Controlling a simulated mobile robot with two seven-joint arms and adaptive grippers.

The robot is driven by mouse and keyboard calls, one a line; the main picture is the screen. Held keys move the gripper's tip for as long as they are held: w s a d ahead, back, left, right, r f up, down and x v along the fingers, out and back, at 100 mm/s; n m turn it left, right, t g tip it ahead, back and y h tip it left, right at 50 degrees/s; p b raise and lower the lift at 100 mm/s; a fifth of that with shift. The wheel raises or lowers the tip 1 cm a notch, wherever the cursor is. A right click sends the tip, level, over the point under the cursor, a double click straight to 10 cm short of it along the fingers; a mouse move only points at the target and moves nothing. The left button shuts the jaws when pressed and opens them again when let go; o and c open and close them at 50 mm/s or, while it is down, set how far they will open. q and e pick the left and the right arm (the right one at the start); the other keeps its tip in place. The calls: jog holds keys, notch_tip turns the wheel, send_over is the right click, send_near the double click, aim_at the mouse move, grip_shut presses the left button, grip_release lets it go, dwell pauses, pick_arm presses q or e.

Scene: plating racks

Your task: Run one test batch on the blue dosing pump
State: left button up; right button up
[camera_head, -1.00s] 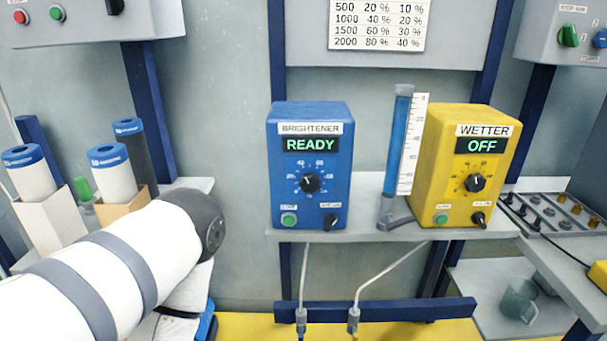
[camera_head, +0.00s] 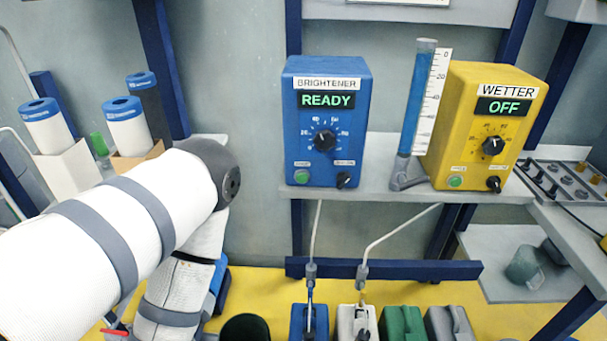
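The blue dosing pump (camera_head: 326,122), labelled BRIGHTENER, stands on the grey shelf (camera_head: 390,193). Its display (camera_head: 326,100) reads READY in green. It has a round black dial (camera_head: 325,140) in the middle, a green button (camera_head: 302,177) at lower left and a small black switch (camera_head: 343,180) at lower right. My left arm (camera_head: 130,235) comes in from the left, bent at a dark joint, and its lower part runs down left of the pump. My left gripper is not visible. My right gripper is outside the picture.
A yellow pump (camera_head: 487,125) labelled WETTER reads OFF. A blue measuring tube (camera_head: 417,100) with a scale stands between the pumps. Blue (camera_head: 312,325), white (camera_head: 356,325), green (camera_head: 402,325) and grey cans stand below on a yellow surface. White blue-capped cylinders (camera_head: 128,125) stand at left.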

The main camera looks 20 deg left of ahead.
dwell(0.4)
pick_arm(q)
grip_shut()
dwell(1.1)
